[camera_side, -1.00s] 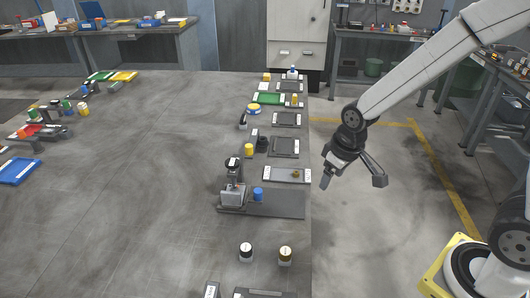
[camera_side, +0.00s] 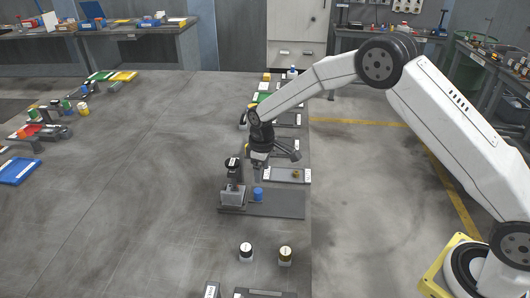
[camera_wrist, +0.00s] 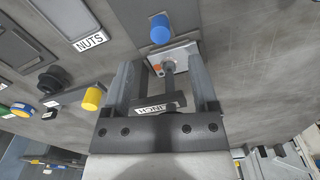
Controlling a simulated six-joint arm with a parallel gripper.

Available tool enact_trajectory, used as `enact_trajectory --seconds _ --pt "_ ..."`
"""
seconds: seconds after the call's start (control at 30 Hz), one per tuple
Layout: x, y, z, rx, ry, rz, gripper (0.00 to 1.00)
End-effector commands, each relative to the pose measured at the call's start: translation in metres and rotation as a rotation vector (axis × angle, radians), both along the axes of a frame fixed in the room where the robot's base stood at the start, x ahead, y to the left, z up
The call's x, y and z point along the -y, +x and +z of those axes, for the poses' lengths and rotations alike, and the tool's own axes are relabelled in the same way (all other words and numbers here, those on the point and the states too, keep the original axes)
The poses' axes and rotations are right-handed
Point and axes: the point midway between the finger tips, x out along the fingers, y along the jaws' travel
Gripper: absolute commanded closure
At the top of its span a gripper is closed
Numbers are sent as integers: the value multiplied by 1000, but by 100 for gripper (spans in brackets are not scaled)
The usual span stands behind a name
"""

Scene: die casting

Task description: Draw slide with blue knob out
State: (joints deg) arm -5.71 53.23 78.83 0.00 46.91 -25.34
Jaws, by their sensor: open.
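The blue knob (camera_side: 258,194) stands beside a grey block with a black-topped post (camera_side: 233,190), on a dark flat plate (camera_side: 280,206) near the table's right edge. In the wrist view the blue knob (camera_wrist: 160,29) is at the top, beyond the fingertips and next to the pale metal block (camera_wrist: 180,54). My gripper (camera_side: 276,165) is open and empty, above and behind the knob, not touching it. Its two fingers (camera_wrist: 163,70) are wide apart in the wrist view. The slide's joint with the block cannot be made out.
A tray labelled NUTS (camera_wrist: 62,32) and a yellow cylinder (camera_wrist: 91,98) lie to the left in the wrist view. A tray with a small brass part (camera_side: 285,176) lies behind the plate. Two small round-topped pieces (camera_side: 246,252) (camera_side: 285,254) stand in front.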

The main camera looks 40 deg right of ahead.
Motion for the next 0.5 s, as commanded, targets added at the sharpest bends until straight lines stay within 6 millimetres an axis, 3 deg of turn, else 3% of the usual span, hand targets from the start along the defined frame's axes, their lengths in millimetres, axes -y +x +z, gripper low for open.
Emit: enact_trajectory --seconds 0.2,0.5 --pt "-6 12 -15 -18 -2 44 24" --pt "-6 13 -18 -19 -2 48 24"
